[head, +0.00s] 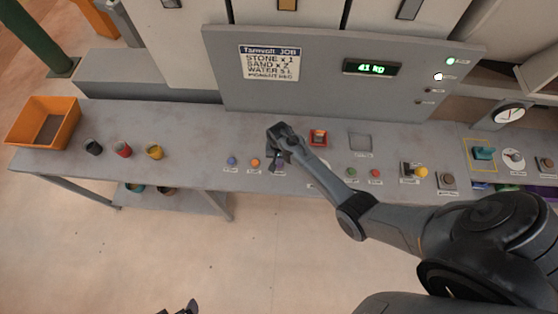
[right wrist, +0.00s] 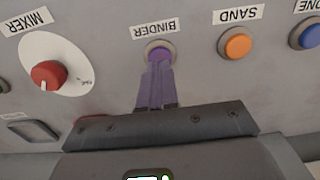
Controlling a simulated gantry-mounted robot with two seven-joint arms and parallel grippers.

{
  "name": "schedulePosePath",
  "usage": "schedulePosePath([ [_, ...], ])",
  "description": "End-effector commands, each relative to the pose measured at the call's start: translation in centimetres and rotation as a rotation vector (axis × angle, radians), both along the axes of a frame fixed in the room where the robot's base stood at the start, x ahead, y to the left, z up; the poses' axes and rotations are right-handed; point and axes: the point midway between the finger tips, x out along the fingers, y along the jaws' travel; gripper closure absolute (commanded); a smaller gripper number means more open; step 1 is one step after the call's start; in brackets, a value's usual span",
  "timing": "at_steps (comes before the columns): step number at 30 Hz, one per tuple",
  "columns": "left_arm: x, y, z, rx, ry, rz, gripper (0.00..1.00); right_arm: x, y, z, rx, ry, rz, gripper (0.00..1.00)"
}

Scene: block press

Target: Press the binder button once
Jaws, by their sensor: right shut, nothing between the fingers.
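The binder button (right wrist: 160,50) is a purple round button in a grey ring, under a BINDER label (right wrist: 154,33) that reads upside down in the right wrist view. My right gripper (right wrist: 157,70) is shut and empty, its fingertips at the button's near edge. The fingers overlap the button's lower part, so I cannot tell whether they touch it. In the head view my right gripper (head: 277,160) is over the bench front and hides most of this spot. A dark piece at the bottom edge looks like my left gripper (head: 180,308); its jaws are unclear.
The orange sand button (right wrist: 237,44) and blue stone button (right wrist: 310,35) sit beside it; the red mixer knob (right wrist: 48,75) is on the other side. A grey panel (head: 300,100) with a 41 KG display (head: 372,67) stands behind. Small cups (head: 122,149) and an orange bin (head: 30,105) are left.

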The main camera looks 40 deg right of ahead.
Motion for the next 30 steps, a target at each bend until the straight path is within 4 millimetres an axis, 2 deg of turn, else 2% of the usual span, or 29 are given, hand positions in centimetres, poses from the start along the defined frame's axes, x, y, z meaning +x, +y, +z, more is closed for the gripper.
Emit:
schedulePosePath([
  [30, 0.0, -0.2, -1.4, -0.008, 0.000, 0.006, 0.11, 0.0, 0.0, -2.0, 0.000, 0.000, 0.000, 1.00],
])
